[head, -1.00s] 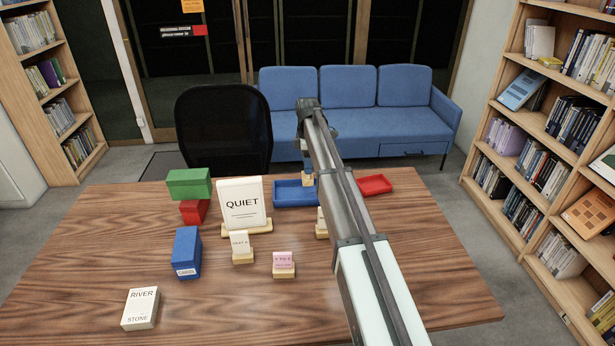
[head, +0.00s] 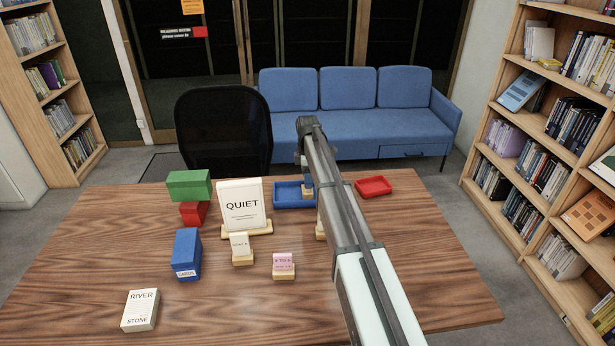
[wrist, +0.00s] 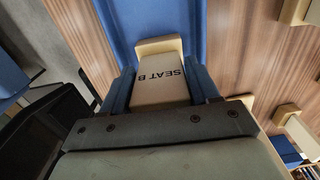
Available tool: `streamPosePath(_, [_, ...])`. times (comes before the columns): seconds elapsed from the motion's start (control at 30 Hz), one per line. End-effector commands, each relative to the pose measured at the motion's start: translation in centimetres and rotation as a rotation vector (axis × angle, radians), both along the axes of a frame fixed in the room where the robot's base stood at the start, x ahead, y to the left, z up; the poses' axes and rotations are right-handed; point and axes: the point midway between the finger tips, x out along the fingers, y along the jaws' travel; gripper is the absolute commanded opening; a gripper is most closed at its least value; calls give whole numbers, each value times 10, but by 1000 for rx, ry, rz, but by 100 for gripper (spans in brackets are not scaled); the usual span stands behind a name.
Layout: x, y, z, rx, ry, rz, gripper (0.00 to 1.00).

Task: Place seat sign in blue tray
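My gripper (wrist: 163,88) is shut on the white seat sign marked SEAT B (wrist: 160,93), with a finger against each side of its card. The sign's tan base (wrist: 158,44) points away from the gripper. The blue tray (wrist: 150,14) lies behind the base in the wrist view. In the head view, the blue tray (head: 285,205) is at the back of the table, and my gripper (head: 307,190) is at its right end, partly hidden by my arm. I cannot tell whether the base touches the tray.
The QUIET sign (head: 241,205) stands left of the tray, a red tray (head: 373,187) to its right. SEAT A (head: 241,246) and pink (head: 283,264) signs stand in front. Another sign (head: 320,228) is mostly behind my arm. Boxes (head: 187,252) stand left. The table's right side is clear.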

Motion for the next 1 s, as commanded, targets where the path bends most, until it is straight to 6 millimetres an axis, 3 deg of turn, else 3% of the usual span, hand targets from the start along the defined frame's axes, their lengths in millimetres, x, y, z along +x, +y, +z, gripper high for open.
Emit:
streamPosePath(0.2, [0,0,0,0,0,0,80])
streamPosePath(0.57, [0,0,8,0,0,0,80])
streamPosePath(1.0, [1,0,83,0,-2,0,80])
